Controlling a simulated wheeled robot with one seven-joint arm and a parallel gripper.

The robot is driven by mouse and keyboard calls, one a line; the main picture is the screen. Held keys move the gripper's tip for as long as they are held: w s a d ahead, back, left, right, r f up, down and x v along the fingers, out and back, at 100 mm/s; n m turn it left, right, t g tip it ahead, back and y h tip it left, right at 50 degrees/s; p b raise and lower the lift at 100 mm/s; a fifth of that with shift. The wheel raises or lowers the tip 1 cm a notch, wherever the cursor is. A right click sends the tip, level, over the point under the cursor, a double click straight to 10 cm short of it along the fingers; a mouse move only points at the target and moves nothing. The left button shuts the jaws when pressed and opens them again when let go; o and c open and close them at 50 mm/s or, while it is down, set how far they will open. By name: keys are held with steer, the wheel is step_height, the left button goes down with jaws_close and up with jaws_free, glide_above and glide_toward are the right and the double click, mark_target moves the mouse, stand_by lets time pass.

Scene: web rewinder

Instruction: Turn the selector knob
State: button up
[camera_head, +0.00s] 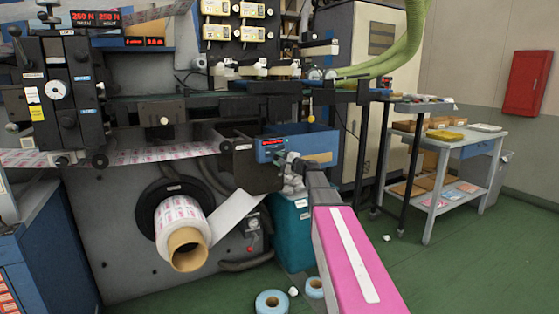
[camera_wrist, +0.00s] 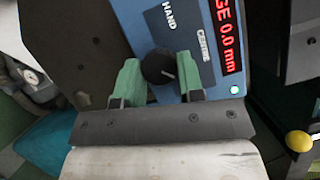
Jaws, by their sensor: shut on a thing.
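The selector knob (camera_wrist: 158,66) is a round black knob with a pale pointer line, set on a blue panel (camera_wrist: 128,14). In the wrist view my gripper (camera_wrist: 160,78) has its two green fingers on either side of the knob, and it is shut on it. The pointer line slants toward the lower right. The labels HAND (camera_wrist: 167,16) and CENTRE (camera_wrist: 205,48) are beside it. In the head view my gripper (camera_head: 287,160) reaches the blue control box (camera_head: 318,143); the knob itself is hidden there.
A red display (camera_wrist: 228,38) reads 0.0 mm beside the knob, with a lit green lamp (camera_wrist: 234,89). A printed roll (camera_head: 182,225) sticks out at the left. A teal bin (camera_head: 290,225) stands below the box. A grey cart (camera_head: 450,150) is at the right.

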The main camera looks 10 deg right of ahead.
steer(key=shift+f, duration=0.1)
steer(key=o, duration=0.9)
steer(key=shift+s, duration=0.1)
steer(key=v, duration=1)
steer(key=shift+s+d, duration=0.25)
steer(key=shift+d, duration=0.05)
